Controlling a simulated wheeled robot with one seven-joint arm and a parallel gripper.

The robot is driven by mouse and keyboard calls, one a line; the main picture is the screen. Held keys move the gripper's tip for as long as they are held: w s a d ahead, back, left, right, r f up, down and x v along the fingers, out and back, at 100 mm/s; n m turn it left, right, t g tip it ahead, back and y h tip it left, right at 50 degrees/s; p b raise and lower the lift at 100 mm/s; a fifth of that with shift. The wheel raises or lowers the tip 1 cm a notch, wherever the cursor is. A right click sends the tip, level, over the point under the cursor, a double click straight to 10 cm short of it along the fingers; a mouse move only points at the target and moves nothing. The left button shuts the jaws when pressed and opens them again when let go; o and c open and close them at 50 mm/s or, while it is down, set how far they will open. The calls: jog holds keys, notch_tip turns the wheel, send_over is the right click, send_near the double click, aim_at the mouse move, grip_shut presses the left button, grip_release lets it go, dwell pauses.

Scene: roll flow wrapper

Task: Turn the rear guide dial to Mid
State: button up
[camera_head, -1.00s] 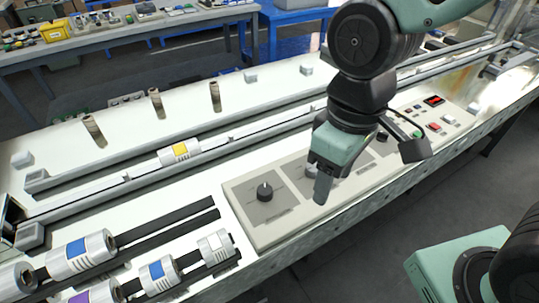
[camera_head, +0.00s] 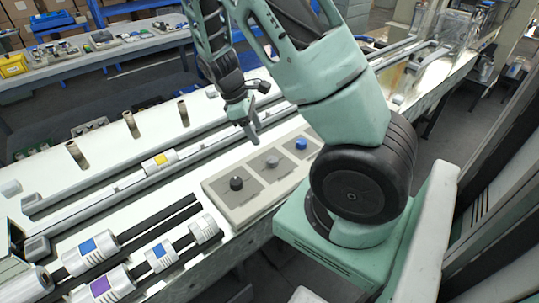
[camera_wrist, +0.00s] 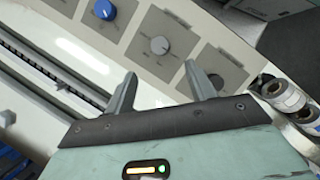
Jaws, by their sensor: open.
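A beige panel (camera_head: 232,213) carries three dials in a row: a black dial (camera_head: 236,183), a grey dial (camera_head: 272,161) and a blue dial (camera_head: 301,143). The labels are too small to read, so I cannot tell which is the rear guide dial. My gripper (camera_head: 252,137) hangs just behind the panel's back edge, apart from the dials. In the wrist view my gripper (camera_wrist: 160,72) is open and empty. There the grey dial (camera_wrist: 160,45) lies between and beyond the fingertips, the blue dial (camera_wrist: 105,9) upper left, the black dial (camera_wrist: 216,82) beside the right finger.
Several rolls on black bars stand to the left, including a blue-marked one (camera_head: 98,250). Upright posts (camera_head: 131,124) stand at the back. My arm covers the bench right of the panel.

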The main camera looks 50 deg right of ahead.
aim_at(272, 159)
jog(key=p+x, duration=0.1)
jog(key=x, duration=1)
jog(key=shift+f, duration=0.1)
jog(key=shift+c, duration=0.2)
jog(key=c, duration=0.9)
